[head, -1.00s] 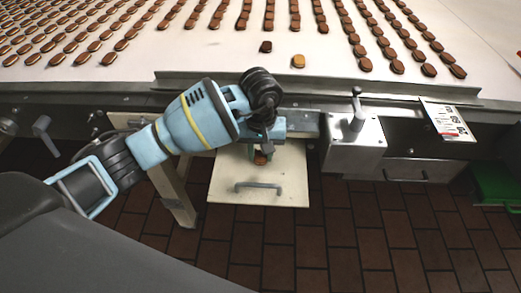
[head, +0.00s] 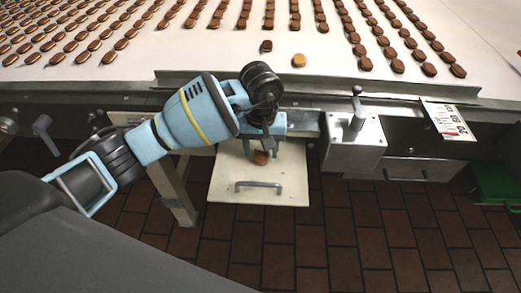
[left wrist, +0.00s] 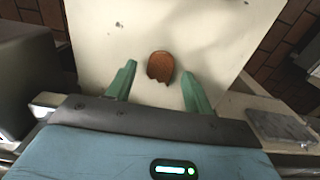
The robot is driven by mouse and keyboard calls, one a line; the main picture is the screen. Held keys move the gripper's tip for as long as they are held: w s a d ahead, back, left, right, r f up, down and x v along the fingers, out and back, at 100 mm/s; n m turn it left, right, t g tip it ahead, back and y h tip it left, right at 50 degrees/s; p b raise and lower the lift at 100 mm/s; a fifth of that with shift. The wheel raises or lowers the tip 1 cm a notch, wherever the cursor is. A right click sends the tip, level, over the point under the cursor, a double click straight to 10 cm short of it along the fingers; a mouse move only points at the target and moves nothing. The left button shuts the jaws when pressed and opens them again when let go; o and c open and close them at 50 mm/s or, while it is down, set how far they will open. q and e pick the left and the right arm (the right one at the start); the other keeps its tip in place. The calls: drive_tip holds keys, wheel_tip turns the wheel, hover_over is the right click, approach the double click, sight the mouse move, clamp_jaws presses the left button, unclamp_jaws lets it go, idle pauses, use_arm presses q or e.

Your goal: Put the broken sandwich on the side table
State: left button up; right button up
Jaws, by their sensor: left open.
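The broken sandwich (head: 261,158) is a small brown biscuit piece lying on the cream side table (head: 228,178) below the conveyor edge. In the left wrist view the piece (left wrist: 160,66) has a rounded far end and a jagged broken near edge. My left gripper (head: 262,151) is open above the side table (left wrist: 105,40). Its green fingers (left wrist: 158,80) are spread on either side of the piece, with clear gaps to it, and nothing is held. My right gripper is not in view.
A wide white conveyor (head: 220,62) carries rows of brown sandwiches. A dark one (head: 266,46) and a paler one (head: 299,61) lie near its front rail (head: 400,88). A metal box with a lever (head: 355,135) stands right of the side table. A green bin (head: 495,183) is at far right.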

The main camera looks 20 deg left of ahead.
sight(261, 156)
use_arm(q)
wheel_tip(261, 156, up, 11)
idle(0.4)
